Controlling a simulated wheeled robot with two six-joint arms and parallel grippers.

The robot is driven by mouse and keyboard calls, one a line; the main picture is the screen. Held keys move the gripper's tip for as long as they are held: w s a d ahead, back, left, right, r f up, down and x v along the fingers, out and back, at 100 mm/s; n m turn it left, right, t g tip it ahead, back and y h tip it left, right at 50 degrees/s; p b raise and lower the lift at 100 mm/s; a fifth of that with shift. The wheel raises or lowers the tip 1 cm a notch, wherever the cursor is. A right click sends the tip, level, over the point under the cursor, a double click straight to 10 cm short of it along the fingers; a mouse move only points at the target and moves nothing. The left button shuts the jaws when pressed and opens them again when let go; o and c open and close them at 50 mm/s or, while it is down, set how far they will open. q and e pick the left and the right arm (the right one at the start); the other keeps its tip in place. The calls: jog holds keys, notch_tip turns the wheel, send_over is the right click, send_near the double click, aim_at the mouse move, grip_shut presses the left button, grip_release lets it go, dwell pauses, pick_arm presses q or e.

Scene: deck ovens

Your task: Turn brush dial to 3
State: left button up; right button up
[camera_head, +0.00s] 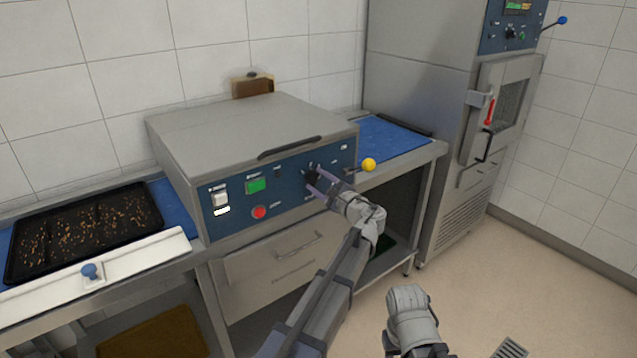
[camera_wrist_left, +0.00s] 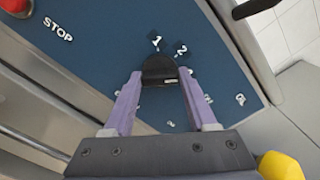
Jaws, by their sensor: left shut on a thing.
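The brush dial is a black knob (camera_head: 311,175) on the blue control panel of the grey machine. In the left wrist view the knob (camera_wrist_left: 158,68) sits between my purple fingers, with the numerals 1 and 2 printed beyond it and other marks to the right. My left gripper (camera_head: 313,183) is shut on this knob; its fingers also show in the wrist view (camera_wrist_left: 160,88). Which number the dial points at cannot be told, as its pointer is not clear. Part of my right arm shows low in the head view, but no right fingers are seen.
A yellow-knobbed lever (camera_head: 369,165) stands out close to the right of my left gripper. A black tray (camera_head: 85,230) lies at left; a tall oven (camera_head: 440,100) stands at right.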

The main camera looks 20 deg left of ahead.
pick_arm(q)
jog(key=shift+m, duration=1)
jog(key=o, duration=1.4)
jog(key=shift+c, duration=0.2)
jog(key=v, duration=0.7)
jog(key=shift+s+d, duration=0.25)
jog(key=shift+d, duration=0.1)
jog(key=shift+f, duration=0.1)
